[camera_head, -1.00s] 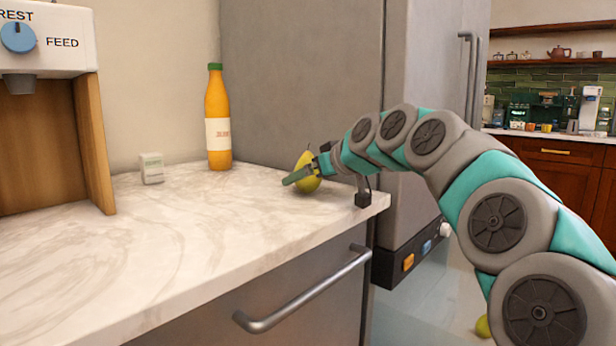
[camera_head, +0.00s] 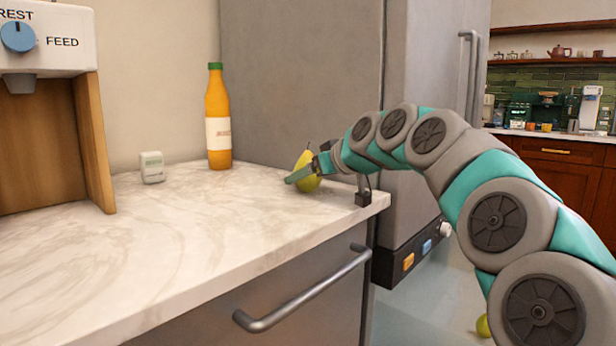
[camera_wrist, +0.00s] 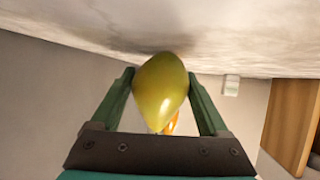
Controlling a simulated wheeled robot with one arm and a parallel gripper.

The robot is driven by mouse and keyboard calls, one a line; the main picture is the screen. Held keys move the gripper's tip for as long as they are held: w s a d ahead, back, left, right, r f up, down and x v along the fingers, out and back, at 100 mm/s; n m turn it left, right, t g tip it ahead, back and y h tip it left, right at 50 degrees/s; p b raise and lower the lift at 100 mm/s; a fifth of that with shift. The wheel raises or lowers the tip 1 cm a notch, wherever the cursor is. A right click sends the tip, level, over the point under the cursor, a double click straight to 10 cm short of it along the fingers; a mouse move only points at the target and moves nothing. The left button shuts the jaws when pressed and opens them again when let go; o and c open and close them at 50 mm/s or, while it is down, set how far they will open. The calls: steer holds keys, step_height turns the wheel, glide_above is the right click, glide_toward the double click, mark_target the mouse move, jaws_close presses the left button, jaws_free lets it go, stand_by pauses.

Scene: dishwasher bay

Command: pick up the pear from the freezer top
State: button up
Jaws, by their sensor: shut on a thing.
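The yellow-green pear (camera_head: 306,183) stands near the right end of the marble-topped freezer counter (camera_head: 190,240), its stem up. My gripper (camera_head: 304,176) reaches in from the right with its fingers around the pear. In the wrist view the pear (camera_wrist: 160,92) fills the space between the two green fingers of my gripper (camera_wrist: 161,85), which are shut on it. The picture there is upside down, with the marble at the top. I cannot tell whether the pear's base touches the marble.
An orange bottle (camera_head: 218,125) with a green cap stands behind, near the wall. A small white device (camera_head: 152,167) and a white dispenser (camera_head: 45,45) are to the left. A grey refrigerator (camera_head: 300,75) rises behind. A yellow-green fruit (camera_head: 483,326) lies on the floor. The front marble is clear.

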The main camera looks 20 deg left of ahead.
steer(key=shift+r, duration=0.15)
step_height(320, 180, up, 7)
steer(key=shift+w+f, duration=0.1)
steer(key=shift+f, duration=0.1)
steer(key=shift+r+p, duration=0.7)
steer(key=shift+r, duration=0.7)
